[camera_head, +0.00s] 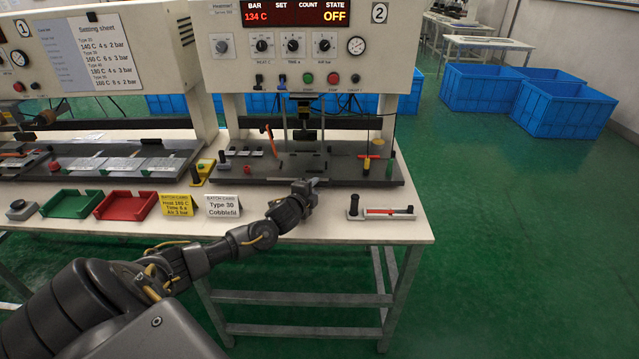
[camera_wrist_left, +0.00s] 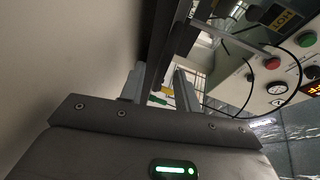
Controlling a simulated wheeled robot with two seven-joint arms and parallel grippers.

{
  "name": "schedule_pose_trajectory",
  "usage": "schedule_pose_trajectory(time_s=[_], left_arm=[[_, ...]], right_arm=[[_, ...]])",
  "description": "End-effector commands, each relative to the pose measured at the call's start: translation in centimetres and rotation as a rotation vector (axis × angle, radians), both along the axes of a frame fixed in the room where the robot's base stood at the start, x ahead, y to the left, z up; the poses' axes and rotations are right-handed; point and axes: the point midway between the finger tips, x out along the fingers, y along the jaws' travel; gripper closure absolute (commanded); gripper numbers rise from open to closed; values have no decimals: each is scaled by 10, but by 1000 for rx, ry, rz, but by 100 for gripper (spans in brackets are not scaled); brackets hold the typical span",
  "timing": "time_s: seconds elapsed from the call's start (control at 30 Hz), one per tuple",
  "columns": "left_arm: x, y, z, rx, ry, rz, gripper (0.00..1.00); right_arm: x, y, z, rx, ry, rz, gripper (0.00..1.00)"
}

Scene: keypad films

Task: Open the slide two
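Press machine two (camera_head: 295,75), marked with a "2" plate, stands on the white bench. Its dark base (camera_head: 350,170) carries a flat dark slide plate (camera_head: 303,164) under the press head. My left gripper (camera_head: 318,182) is at the front edge of that base, in front of the slide. In the left wrist view my fingers (camera_wrist_left: 160,88) are apart, with the edge of a dark bar between and beyond them. I cannot tell whether they touch it. Any slide handle is hidden by my gripper. My right gripper is not in view.
A white fixture with a red strip (camera_head: 385,212) lies right of my gripper. Batch cards (camera_head: 223,206), a red tray (camera_head: 126,205) and a green tray (camera_head: 72,204) stand to the left. An orange-red lever (camera_head: 268,133) and a yellow-red post (camera_head: 376,142) rise from the base.

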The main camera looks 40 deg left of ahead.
Motion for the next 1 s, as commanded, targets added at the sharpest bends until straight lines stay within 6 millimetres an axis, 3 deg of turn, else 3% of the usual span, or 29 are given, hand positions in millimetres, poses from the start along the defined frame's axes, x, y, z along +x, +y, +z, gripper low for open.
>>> schedule_pose_trajectory(time_s=[0.13,0.3,0.67,0.93,1.0], left_arm=[[23,5,-4,-2,0,1,67],[37,8,-7,0,0,-1,67],[42,8,-9,-1,1,-3,67],[42,8,-10,0,3,-3,99],[41,8,-10,-1,4,-3,100]], right_arm=[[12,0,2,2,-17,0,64],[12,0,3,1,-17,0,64],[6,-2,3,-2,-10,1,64],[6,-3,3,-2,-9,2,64],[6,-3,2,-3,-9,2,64]])
